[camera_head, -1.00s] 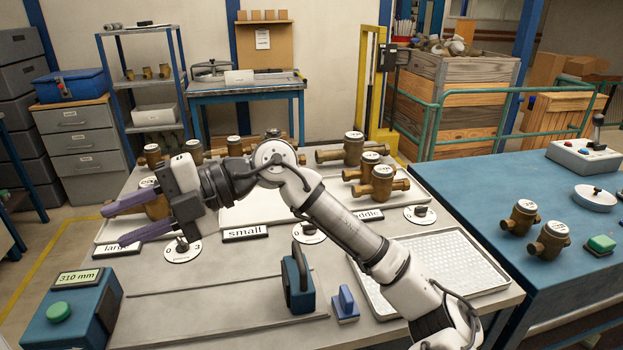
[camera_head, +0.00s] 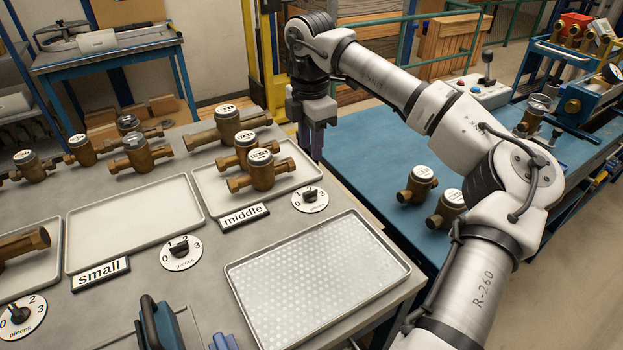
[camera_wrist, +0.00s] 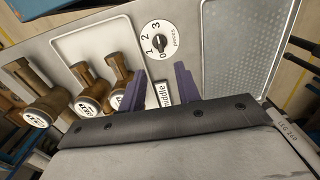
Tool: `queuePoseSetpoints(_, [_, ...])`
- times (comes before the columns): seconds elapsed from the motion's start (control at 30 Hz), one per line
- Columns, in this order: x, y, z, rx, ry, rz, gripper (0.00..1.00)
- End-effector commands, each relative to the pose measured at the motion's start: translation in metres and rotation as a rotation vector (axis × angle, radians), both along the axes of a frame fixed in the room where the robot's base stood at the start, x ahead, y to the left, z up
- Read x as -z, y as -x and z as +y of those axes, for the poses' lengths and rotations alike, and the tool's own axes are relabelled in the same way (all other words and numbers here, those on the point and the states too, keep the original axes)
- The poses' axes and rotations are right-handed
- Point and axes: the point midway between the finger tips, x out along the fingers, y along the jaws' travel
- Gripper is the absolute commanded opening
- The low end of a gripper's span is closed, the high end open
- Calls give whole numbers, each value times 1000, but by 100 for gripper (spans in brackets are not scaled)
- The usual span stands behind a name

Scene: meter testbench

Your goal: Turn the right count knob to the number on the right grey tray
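The right count knob (camera_head: 310,194) is black on a white round dial marked 0 to 3, beside the "middle" label (camera_head: 245,215). It also shows in the wrist view (camera_wrist: 162,43); I cannot tell surely which number it points at. The right grey tray (camera_head: 213,198) lies behind the label. Two brass meters (camera_head: 262,172) (camera_head: 240,150) stand on it; a third (camera_head: 228,125) stands behind, seemingly off the tray. My gripper (camera_head: 312,150) points down, above and beyond the knob in the head view. In the wrist view its purple fingers (camera_wrist: 158,85) are apart, with nothing between them.
A small-tray knob (camera_head: 180,246) and another knob (camera_head: 16,315) sit further left. An empty grey tray (camera_head: 135,255) lies behind the "small" label. A perforated tray (camera_head: 318,280) lies in front of the right knob. The blue table (camera_head: 375,150) holds more meters on the right.

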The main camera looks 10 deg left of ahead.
Motion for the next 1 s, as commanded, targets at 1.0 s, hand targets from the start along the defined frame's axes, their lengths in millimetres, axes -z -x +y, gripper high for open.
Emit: queuePoseSetpoints(1.0, [122,1,1,-4,-4,1,33])
